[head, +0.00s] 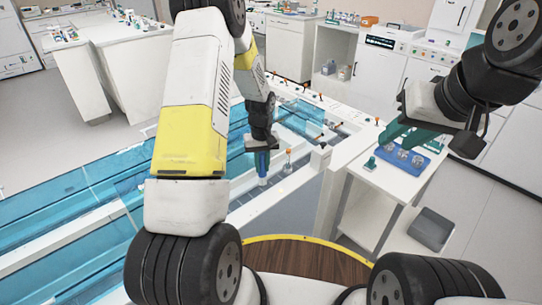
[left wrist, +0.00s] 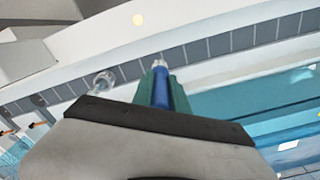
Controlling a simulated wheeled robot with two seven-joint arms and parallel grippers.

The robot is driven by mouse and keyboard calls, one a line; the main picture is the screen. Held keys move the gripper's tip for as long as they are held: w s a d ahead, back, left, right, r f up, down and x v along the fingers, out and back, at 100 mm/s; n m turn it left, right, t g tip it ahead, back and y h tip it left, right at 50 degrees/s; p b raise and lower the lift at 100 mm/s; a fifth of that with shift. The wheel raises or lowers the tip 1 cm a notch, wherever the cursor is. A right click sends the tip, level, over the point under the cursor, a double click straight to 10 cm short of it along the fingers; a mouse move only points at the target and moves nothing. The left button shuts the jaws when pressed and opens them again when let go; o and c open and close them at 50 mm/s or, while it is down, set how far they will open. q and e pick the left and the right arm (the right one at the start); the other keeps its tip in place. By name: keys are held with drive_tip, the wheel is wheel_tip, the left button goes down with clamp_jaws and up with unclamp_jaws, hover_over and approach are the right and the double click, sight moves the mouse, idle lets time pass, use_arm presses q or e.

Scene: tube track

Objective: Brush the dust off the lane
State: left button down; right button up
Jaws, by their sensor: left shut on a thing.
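My left gripper (head: 262,146) is shut on a blue brush (head: 262,164), which hangs upright with its pale tip down over the track. In the left wrist view the blue brush (left wrist: 160,88) sits between the green fingers, its pale tip over a grey tiled lane (left wrist: 215,47). I cannot tell whether the tip touches the lane. No dust can be made out on it. My right gripper (head: 405,136) has its teal fingers apart and is above the side table, empty as far as I can see.
A small clear-and-metal fitting (left wrist: 103,82) stands by the lane, left of the brush. Blue clear panels (head: 80,215) run along the track. A white side table (head: 388,192) at right carries a blue tray (head: 420,166) with several metal pieces.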

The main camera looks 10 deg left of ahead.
sight(262, 153)
use_arm(q)
drive_tip(key=shift+d+r, duration=0.1)
drive_tip(key=shift+r, duration=2.6)
